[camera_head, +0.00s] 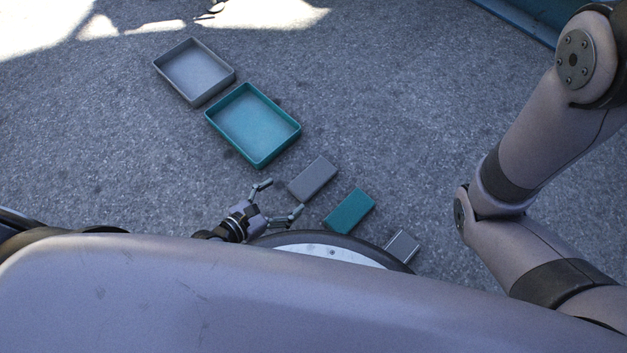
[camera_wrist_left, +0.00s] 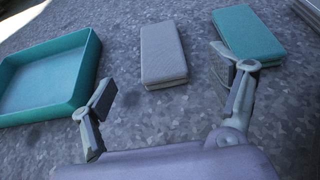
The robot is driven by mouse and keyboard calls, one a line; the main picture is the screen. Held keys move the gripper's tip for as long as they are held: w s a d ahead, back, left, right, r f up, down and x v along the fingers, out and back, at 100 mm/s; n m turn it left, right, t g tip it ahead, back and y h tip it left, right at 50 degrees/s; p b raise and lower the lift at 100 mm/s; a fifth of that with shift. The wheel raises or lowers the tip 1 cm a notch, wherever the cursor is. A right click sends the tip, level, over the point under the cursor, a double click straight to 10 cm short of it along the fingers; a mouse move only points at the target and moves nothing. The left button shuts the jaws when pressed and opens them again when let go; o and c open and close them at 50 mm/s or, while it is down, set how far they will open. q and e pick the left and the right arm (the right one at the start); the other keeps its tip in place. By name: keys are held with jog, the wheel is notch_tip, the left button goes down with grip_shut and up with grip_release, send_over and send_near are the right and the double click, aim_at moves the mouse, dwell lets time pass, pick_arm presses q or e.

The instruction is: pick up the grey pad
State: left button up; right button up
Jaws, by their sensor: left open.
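The grey pad (camera_head: 313,178) is a flat rectangular block lying on the grey speckled ground, to the right of the teal tray. My left gripper (camera_head: 279,200) is open and empty, just to the lower left of the pad and apart from it. In the left wrist view the grey pad (camera_wrist_left: 163,54) lies ahead of the gap between the open fingers (camera_wrist_left: 165,85). Nothing covers it there. My right gripper is not in view; only my right arm shows at the right of the head view.
A teal pad (camera_head: 349,210) lies to the lower right of the grey pad, with a small grey block (camera_head: 402,245) beyond it. A teal tray (camera_head: 257,163) and a grey tray (camera_head: 230,74) stand at the upper left.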

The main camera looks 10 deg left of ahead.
pick_arm(q)
jog(key=b, duration=0.2)
send_near(313, 177)
jog(key=x, duration=0.3)
jog(key=shift+w+d, duration=0.25)
jog(key=shift+w, duration=0.1)
jog(key=b+x, duration=0.2)
jog(key=x, duration=0.2)
jog(key=shift+w+d+f, duration=0.1)
jog(key=shift+f, duration=0.15)
jog(key=shift+w+d+f, duration=0.1)
jog(key=shift+w+d, duration=0.1)
jog(key=shift+w, duration=0.15)
jog(key=shift+c, duration=0.6)
jog(key=c, duration=1.1)
